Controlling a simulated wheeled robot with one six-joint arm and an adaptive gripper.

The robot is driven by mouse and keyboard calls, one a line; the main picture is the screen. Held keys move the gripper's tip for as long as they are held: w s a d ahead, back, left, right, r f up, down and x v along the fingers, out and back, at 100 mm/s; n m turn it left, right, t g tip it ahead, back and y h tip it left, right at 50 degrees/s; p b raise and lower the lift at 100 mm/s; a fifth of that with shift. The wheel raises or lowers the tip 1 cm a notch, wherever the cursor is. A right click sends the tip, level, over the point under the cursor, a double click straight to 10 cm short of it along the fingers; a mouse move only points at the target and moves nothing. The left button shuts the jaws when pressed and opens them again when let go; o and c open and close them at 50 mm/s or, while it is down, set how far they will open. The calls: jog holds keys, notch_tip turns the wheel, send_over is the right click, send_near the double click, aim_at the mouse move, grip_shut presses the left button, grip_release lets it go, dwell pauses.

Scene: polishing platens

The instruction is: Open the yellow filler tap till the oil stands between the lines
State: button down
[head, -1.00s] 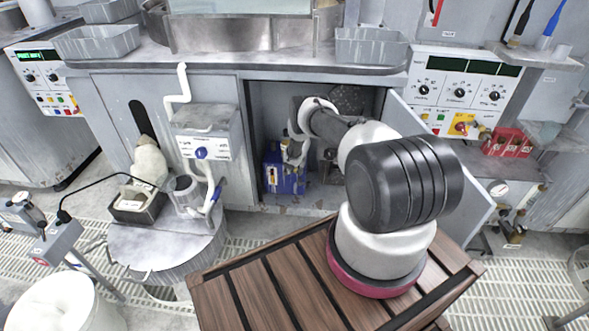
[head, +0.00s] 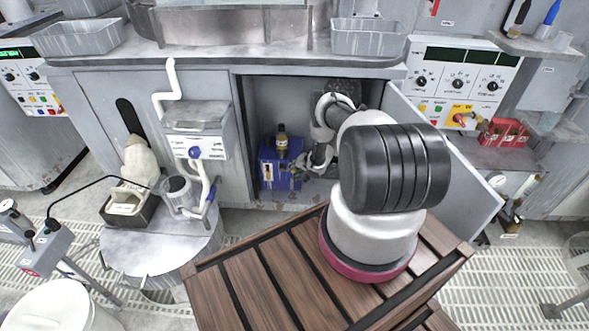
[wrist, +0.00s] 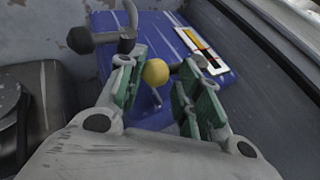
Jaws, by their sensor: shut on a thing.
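The blue oil box (head: 282,176) stands inside the open cabinet; it also fills the middle of the wrist view (wrist: 160,30). The yellow tap knob (wrist: 155,72) sits between my fingers. My gripper (wrist: 156,85) is shut on it, with green pads either side; in the head view my gripper (head: 312,160) is at the box's right side. The sight gauge (wrist: 200,50), a pale plate with an amber and dark window, is on the box; it also shows in the head view (head: 267,173). I cannot read the oil level against the lines. The tap's stem is partly hidden.
A black knob on a lever (wrist: 80,40) is close left of my fingers. A brown bottle (head: 282,142) stands on or behind the box. The open cabinet door (head: 440,165) is right of my arm. A wooden slatted platform (head: 262,278) lies in front.

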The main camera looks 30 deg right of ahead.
jog(key=shift+a, duration=0.3)
jog(key=c, duration=1)
grip_release()
jog(key=shift+w+f, duration=0.1)
jog(key=shift+f, duration=0.1)
jog(key=shift+d+r, duration=0.1)
jog(key=shift+d+r, duration=0.1)
jog(key=shift+r, duration=0.05)
jog(key=v, duration=1.1)
jog(key=shift+s+r, duration=0.25)
